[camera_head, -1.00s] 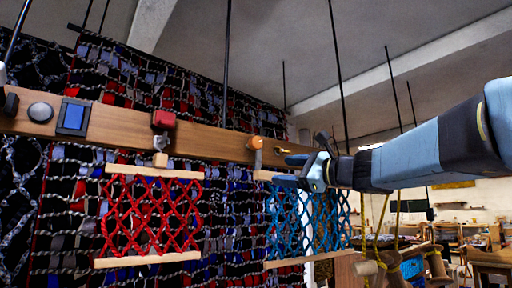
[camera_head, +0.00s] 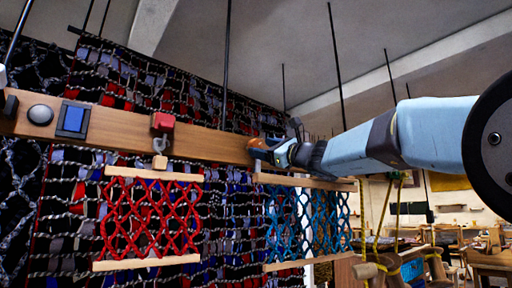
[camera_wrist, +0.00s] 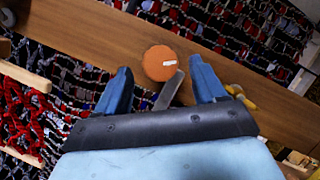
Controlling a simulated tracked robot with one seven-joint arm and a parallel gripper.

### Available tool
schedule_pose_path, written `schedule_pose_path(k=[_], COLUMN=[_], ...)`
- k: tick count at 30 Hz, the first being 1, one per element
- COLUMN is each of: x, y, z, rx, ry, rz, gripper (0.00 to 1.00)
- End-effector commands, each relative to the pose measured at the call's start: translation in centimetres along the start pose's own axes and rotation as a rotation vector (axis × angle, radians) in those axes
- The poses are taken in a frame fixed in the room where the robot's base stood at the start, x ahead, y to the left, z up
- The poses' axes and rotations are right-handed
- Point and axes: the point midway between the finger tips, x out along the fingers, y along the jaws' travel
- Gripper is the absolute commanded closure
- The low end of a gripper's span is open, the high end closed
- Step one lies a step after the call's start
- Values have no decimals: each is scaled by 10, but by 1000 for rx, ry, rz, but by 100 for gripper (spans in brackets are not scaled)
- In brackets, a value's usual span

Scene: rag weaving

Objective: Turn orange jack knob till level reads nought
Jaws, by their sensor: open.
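The orange knob (camera_wrist: 159,63) sits on the wooden beam (camera_head: 200,138), round, with a small white mark on its face. My gripper (camera_wrist: 160,70) is open, one blue finger on each side of the knob and a little short of it, with clear gaps at both sides.
A red block (camera_head: 162,122) with a hook is on the beam. A red net (camera_head: 150,220) and a blue net (camera_head: 290,222) hang from wooden bars below. A grey lever-like piece (camera_wrist: 168,90) lies between my fingers. Dark woven netting is close behind the beam.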

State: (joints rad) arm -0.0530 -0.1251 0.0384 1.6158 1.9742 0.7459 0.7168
Motion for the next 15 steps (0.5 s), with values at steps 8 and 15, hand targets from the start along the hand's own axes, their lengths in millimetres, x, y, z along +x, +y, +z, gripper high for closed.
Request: schedule_pose_path(k=[8,15], x=[33,39], y=[0,1], z=[1,0], rx=[1,1], ry=[-2,0], rz=[1,1], gripper=[30,30])
